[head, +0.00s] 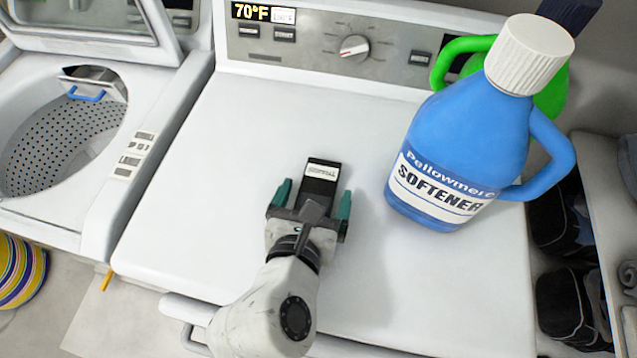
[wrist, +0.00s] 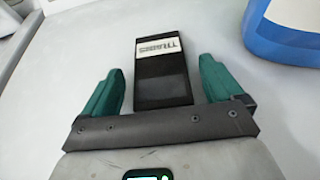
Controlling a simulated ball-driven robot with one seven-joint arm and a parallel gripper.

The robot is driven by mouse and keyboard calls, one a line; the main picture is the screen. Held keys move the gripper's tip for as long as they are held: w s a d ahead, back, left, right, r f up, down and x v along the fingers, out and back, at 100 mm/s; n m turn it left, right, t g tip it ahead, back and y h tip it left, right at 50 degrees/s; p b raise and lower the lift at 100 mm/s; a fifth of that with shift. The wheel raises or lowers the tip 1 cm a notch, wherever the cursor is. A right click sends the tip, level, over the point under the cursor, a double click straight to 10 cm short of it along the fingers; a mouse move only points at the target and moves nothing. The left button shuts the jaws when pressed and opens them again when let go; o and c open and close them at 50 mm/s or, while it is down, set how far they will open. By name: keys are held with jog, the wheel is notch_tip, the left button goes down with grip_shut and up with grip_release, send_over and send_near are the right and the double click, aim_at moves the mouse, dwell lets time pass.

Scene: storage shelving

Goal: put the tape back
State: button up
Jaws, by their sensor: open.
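A black tape (head: 320,185) with a white label lies on the white top of the dryer. It also shows in the wrist view (wrist: 162,78). My gripper (head: 312,200) is open, with one green finger on each side of the tape's near part. In the wrist view, gaps show between the tape and both fingers, so neither touches it there. The tape's near end is close to the gripper's palm and partly hidden in the head view.
A blue softener bottle (head: 468,135) with a white cap stands to the right, with a green-handled container (head: 462,45) behind it. An open washer (head: 60,150) is at left. Shelves with dark shoes (head: 560,300) are at right. The dryer top's left side is clear.

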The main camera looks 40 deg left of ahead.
jog(key=shift+c, duration=0.3)
jog(key=c, duration=1.2)
